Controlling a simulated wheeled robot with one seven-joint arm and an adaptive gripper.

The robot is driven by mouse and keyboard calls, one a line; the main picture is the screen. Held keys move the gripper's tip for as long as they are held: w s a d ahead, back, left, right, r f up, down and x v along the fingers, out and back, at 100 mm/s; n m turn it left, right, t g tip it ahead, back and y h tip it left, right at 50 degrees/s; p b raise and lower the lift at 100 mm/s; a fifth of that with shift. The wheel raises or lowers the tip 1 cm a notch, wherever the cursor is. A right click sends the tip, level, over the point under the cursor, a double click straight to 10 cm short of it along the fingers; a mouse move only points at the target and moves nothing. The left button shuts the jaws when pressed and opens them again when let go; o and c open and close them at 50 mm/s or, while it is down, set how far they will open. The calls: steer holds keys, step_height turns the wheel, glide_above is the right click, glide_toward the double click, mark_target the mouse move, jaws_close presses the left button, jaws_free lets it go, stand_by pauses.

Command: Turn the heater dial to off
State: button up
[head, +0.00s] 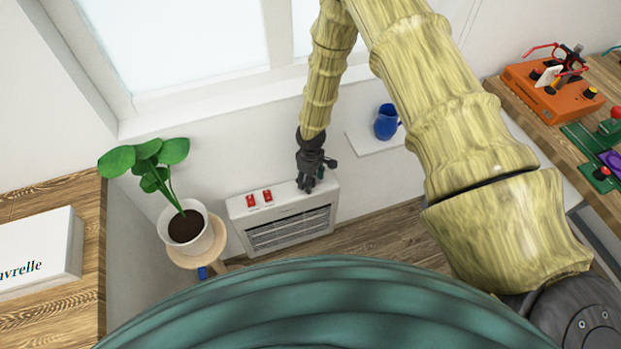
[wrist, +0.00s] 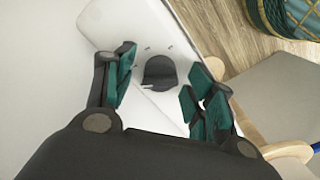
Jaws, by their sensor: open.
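The white heater (head: 285,226) is mounted low on the wall under the window, with a dark front grille and two red switches (head: 259,198) on its top. In the wrist view the heater's white top (wrist: 115,22) carries a round dark dial (wrist: 160,72) with small marks around it. My gripper (head: 307,187) is over the right end of the heater's top and hides the dial in the head view. In the wrist view my gripper's (wrist: 158,86) green-padded fingers are apart on either side of the dial, with visible gaps to it.
A potted plant (head: 187,228) stands on a round wooden stool left of the heater. A blue jug (head: 386,122) is on a white wall shelf (head: 365,140) to the right. A workbench with an orange box (head: 553,90) is at far right. Wooden floor (head: 375,236) is open beside the heater.

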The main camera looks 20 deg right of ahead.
steer(key=c, duration=1.1)
steer(key=shift+n, duration=0.4)
steer(key=shift+n+b, duration=0.5)
steer(key=shift+n, duration=2.1)
steer(key=o, duration=1.1)
